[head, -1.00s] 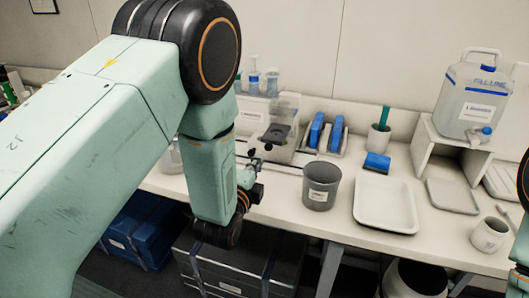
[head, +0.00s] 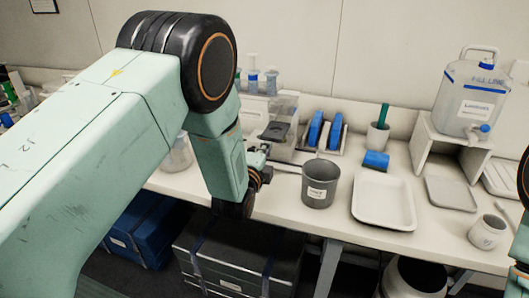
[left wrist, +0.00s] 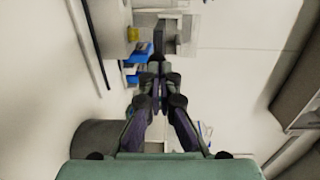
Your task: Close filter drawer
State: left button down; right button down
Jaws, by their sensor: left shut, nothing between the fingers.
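A pale, partly clear box-shaped device (head: 286,108) stands at the back of the bench in the head view. A dark plate (head: 276,131) sticks out at its front; it looks like the filter drawer, open by an amount I cannot tell. My left gripper (head: 266,152) is shut and empty, just in front of and below this plate. The left wrist view shows its fingers (left wrist: 157,72) together, pointing at the device (left wrist: 170,35). I cannot tell whether the tips touch the drawer. Only a piece of my right arm shows at the right edge; its gripper is out of view.
A grey cup (head: 320,182) stands close to the right of my left gripper. A rack with blue pieces (head: 323,131) is right of the device. A white tray (head: 384,226) lies further right. A glass flask (head: 174,156) stands partly behind my left arm.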

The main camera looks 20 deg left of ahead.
aim_at(272, 136)
pick_arm(q)
jog(key=w+b, duration=0.1)
jog(key=w, duration=0.1)
jog(key=w+b, duration=0.1)
jog(key=w, duration=0.1)
jog(key=w+b, duration=0.1)
jog(key=w, duration=0.2)
jog(key=shift+a+f+b, duration=0.1)
jog(key=shift+f+b, duration=0.2)
jog(key=shift+b, duration=0.1)
jog(key=shift+w+r, duration=0.1)
jog(key=shift+w, duration=0.1)
jog(key=shift+s+r, duration=0.1)
jog(key=shift+r, duration=0.2)
jog(key=shift+s+f, duration=0.15)
jog(key=shift+f, duration=0.05)
